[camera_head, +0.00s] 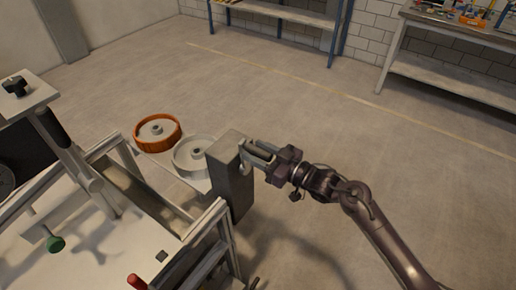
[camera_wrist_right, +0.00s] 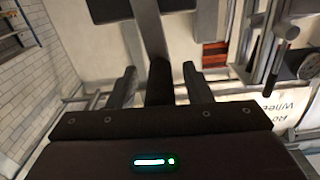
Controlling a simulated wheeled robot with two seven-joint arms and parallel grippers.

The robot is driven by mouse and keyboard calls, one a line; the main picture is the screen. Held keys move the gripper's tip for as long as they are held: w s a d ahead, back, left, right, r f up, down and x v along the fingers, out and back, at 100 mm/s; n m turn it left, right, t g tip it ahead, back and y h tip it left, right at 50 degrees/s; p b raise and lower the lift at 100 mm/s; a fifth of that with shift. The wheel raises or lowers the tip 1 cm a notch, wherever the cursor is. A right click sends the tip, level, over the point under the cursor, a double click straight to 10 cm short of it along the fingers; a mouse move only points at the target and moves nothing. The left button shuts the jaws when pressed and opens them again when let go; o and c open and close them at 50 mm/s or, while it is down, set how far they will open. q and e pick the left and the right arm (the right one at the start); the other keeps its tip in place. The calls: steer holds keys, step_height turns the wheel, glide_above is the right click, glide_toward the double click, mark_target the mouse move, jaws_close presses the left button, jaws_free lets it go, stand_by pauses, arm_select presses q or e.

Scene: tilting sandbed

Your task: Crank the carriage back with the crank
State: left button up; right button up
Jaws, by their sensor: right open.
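My right gripper (camera_head: 254,153) is at the upper right of a tall grey box (camera_head: 234,190) on the end of the sandbed. In the right wrist view its two fingers (camera_wrist_right: 160,88) stand apart, with a dark bar-like part (camera_wrist_right: 160,72) between them. This part may be the crank handle; I cannot tell whether the fingers touch it. In the head view the crank is not clearly seen. A white plate with a black knob (camera_head: 15,87) on a post stands at the left and may be the carriage. My left gripper is not in view.
The sandbed frame (camera_head: 205,222) fills the lower left, with a green knob (camera_head: 56,244) and a red handle (camera_head: 136,282). An orange wheel (camera_head: 157,143) and a white wheel (camera_head: 193,166) lie beyond it. Benches (camera_head: 445,77) stand at the back; the floor between is clear.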

steer(key=c, duration=0.4)
jaws_close()
steer(key=shift+w+d+b, duration=0.15)
steer(key=shift+w+b, duration=0.15)
steer(key=shift+w+r, duration=0.1)
steer(key=shift+r, duration=0.1)
steer(key=shift+w+d, duration=0.3)
steer(key=shift+o, duration=2)
jaws_free()
steer(key=shift+w+f, duration=0.15)
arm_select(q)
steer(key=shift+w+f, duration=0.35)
